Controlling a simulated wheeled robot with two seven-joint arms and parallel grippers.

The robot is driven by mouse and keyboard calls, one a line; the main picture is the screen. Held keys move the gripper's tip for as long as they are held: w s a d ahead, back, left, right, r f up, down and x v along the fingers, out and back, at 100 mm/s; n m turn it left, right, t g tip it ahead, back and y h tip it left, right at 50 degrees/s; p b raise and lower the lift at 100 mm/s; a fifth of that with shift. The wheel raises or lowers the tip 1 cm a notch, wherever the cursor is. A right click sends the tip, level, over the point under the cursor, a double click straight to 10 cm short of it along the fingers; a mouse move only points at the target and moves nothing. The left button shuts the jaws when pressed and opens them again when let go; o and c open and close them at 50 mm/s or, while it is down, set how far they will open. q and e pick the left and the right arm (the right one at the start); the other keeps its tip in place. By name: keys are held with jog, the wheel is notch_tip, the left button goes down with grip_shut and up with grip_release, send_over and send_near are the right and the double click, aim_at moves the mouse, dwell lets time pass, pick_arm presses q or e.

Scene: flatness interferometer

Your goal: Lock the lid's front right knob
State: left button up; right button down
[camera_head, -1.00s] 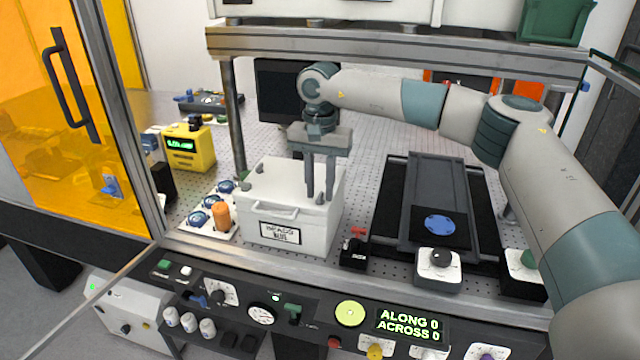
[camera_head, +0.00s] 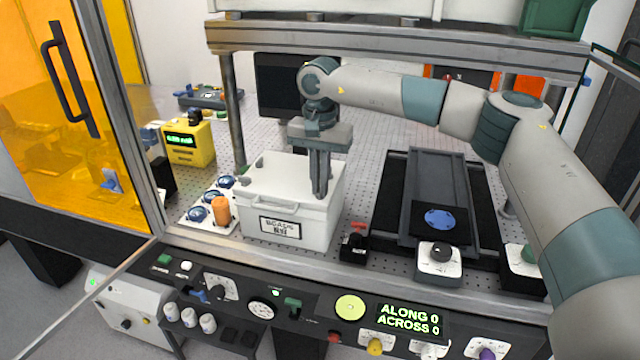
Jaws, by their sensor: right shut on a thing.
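A white box with a lid (camera_head: 283,178) stands on the perforated table, with a handle and a dark-framed label on its front. My right gripper (camera_head: 320,194) points down at the lid's front right corner, its fingers close together. It is shut on the front right knob, which the fingers mostly hide. I cannot tell which way that knob is turned. Small grey knobs show at the lid's front left (camera_head: 244,183) and back left (camera_head: 259,160) corners. My left gripper is not in view.
A white plate with blue-topped parts and an orange cylinder (camera_head: 221,209) sits left of the box. A black block with a red lever (camera_head: 355,244) stands close at its right. A dark slide stage (camera_head: 436,185) lies further right. The control panel runs along the front.

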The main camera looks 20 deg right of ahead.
jog(key=m+b, duration=0.2)
jog(key=m, duration=0.1)
jog(key=shift+f+b, duration=0.15)
jog(key=shift+b, duration=0.15)
jog(key=m+b, duration=0.1)
jog(key=m, duration=0.1)
jog(key=shift+m+b, duration=0.4)
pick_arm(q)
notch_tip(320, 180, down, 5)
pick_arm(e)
jog(key=shift+m, duration=0.5)
jog(key=m+b, duration=0.3)
jog(key=m, duration=0.5)
jog(key=shift+b, duration=0.35)
jog(key=shift+r+m+b, duration=0.2)
jog(key=shift+m+b, duration=0.1)
jog(key=shift+m, duration=0.8)
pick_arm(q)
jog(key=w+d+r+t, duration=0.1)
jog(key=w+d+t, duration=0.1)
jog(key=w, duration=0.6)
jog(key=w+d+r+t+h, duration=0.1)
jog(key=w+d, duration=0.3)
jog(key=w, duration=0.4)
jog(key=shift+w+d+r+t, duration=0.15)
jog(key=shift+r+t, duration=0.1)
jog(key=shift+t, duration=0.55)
